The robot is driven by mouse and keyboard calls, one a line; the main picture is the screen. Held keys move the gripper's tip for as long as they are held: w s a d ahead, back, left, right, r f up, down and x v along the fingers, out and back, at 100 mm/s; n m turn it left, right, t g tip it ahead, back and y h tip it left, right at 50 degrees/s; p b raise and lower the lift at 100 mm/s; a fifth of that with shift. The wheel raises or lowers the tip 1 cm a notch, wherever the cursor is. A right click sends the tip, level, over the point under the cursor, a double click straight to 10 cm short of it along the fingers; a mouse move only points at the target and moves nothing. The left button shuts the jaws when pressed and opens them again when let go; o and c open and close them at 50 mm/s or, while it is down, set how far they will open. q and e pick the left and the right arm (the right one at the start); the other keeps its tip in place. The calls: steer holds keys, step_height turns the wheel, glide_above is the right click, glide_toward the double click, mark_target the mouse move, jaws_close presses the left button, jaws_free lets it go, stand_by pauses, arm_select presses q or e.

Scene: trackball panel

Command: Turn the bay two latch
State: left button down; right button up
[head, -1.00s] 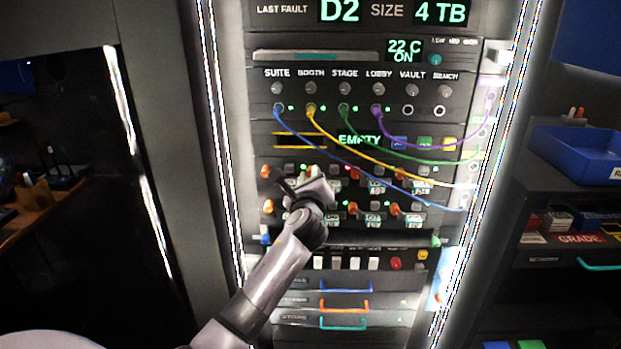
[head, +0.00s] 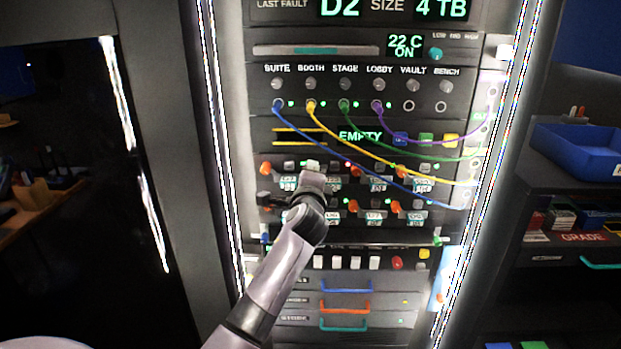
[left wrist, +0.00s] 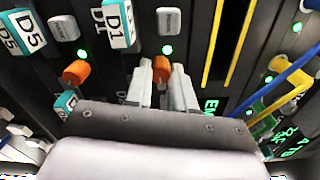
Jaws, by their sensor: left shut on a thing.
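The bay two latch is a small orange knob (left wrist: 161,68) in the left wrist view, with a lit green dot beside it. The two pale fingers of my left gripper (left wrist: 163,84) lie on either side of this knob and are shut on it. A white and teal label partly shows behind the fingers. My right gripper is not in view.
Other orange latches (head: 266,168) sit close by in two rows. Drawers with coloured handles (head: 345,307) are below.

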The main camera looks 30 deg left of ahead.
arm_select(q)
steer(key=n+b, duration=0.2)
steer(key=n, duration=0.6)
steer(key=shift+f+b, duration=0.1)
steer(key=shift+b, duration=0.2)
steer(key=shift+n, duration=0.4)
steer(key=c, duration=1)
jaws_free()
steer(key=shift+o, duration=0.2)
steer(key=shift+s, duration=0.1)
